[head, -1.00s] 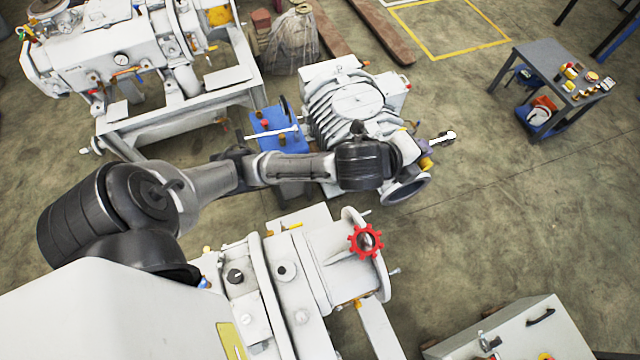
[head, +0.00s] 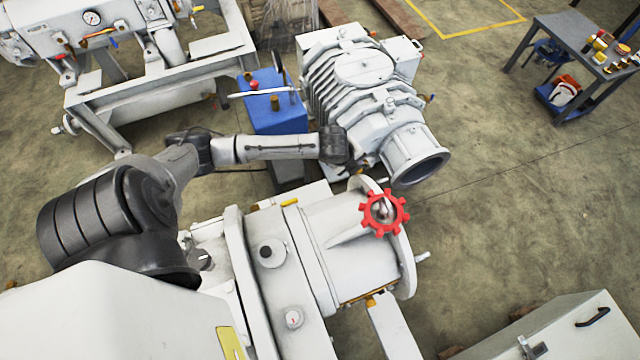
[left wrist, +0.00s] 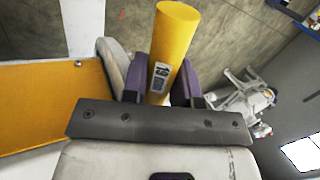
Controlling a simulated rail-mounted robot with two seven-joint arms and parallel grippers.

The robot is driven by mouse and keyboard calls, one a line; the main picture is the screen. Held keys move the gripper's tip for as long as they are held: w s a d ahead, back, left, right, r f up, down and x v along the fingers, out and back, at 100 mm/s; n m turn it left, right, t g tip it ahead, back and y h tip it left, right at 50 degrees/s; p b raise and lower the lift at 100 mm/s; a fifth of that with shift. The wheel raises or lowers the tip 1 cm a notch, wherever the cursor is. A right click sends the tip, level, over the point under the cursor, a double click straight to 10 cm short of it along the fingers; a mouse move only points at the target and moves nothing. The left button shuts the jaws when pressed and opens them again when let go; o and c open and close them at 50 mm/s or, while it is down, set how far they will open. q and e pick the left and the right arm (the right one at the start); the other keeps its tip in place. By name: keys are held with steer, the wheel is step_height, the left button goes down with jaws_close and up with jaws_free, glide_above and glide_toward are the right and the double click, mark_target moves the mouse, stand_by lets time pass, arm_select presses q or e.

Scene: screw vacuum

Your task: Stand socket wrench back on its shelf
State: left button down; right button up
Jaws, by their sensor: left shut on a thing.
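My left gripper (left wrist: 160,88) is shut on a thick yellow cylinder with a small label, held between purple finger pads; it appears to be the handle of the socket wrench (left wrist: 174,40). The wrench's socket end does not show in the left wrist view. In the head view my left arm reaches across to the left of the pump's round flange, and its gripper is mostly hidden below the dark wrist. I cannot tell for certain which surface is the wrench's shelf. My right gripper is not in view.
A ribbed white pump (head: 365,72) stands beyond the wrist, beside a blue box (head: 262,108). A white machine with a red handwheel (head: 384,212) is in front. A grey table (head: 553,27) with small items is at the far right. Open floor lies at right.

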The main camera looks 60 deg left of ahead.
arm_select(q)
steer(key=s+a+f+m+g+b, duration=0.1)
steer(key=s+a+f+g, duration=0.3)
steer(key=s+f+g, duration=0.3)
step_height(320, 180, down, 4)
steer(key=shift+s+a+r+m, duration=0.25)
steer(key=shift+s+a+m, duration=0.15)
steer(key=shift+s, duration=0.05)
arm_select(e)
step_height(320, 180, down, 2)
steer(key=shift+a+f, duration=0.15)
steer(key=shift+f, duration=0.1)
